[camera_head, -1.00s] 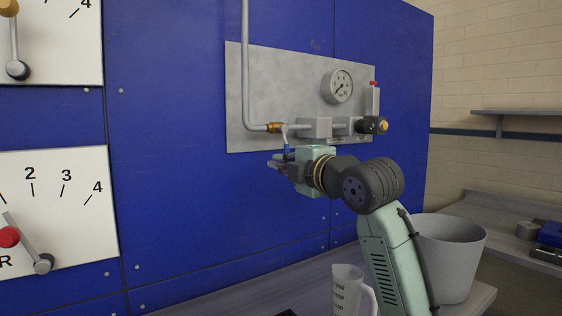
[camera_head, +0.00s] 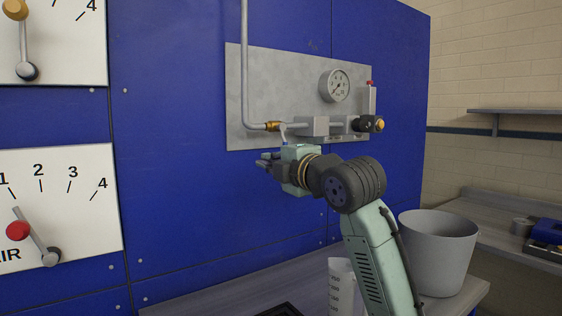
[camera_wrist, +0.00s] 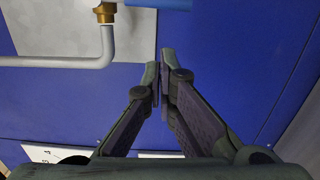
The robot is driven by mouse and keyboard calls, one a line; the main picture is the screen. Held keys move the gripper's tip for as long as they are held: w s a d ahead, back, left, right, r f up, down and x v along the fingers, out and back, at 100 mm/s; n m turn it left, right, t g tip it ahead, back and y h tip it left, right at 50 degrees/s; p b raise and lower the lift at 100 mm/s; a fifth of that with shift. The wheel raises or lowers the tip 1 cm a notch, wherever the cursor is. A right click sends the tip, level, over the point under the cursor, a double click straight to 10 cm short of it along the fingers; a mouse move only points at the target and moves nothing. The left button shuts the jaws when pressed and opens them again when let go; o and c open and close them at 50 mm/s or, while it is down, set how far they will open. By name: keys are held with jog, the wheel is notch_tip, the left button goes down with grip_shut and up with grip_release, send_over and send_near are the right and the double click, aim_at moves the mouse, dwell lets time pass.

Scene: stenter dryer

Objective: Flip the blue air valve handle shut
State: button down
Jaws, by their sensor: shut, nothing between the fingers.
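The blue valve handle (camera_wrist: 165,4) shows only in part at the top edge of the wrist view, beside the brass fitting (camera_wrist: 105,12) on the grey pipe. In the head view the brass valve (camera_head: 273,126) sits on the pipe at the grey panel's lower left, and a small piece of the handle (camera_head: 284,141) points down from it. The rest of the handle is hidden behind my gripper (camera_head: 262,161). My gripper's fingers (camera_wrist: 164,58) are together and empty, just below the valve in the head view. I see a gap between fingertips and handle in the wrist view.
The grey panel (camera_head: 285,75) carries a round gauge (camera_head: 335,86) and a regulator with a brass knob (camera_head: 378,124). Dials with levers (camera_head: 40,240) are at left.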

jog(key=b+v, duration=0.2)
jog(key=v, duration=0.8)
jog(key=shift+s+a+b, duration=0.25)
jog(key=shift+s+b, duration=0.05)
jog(key=shift+s, duration=0.05)
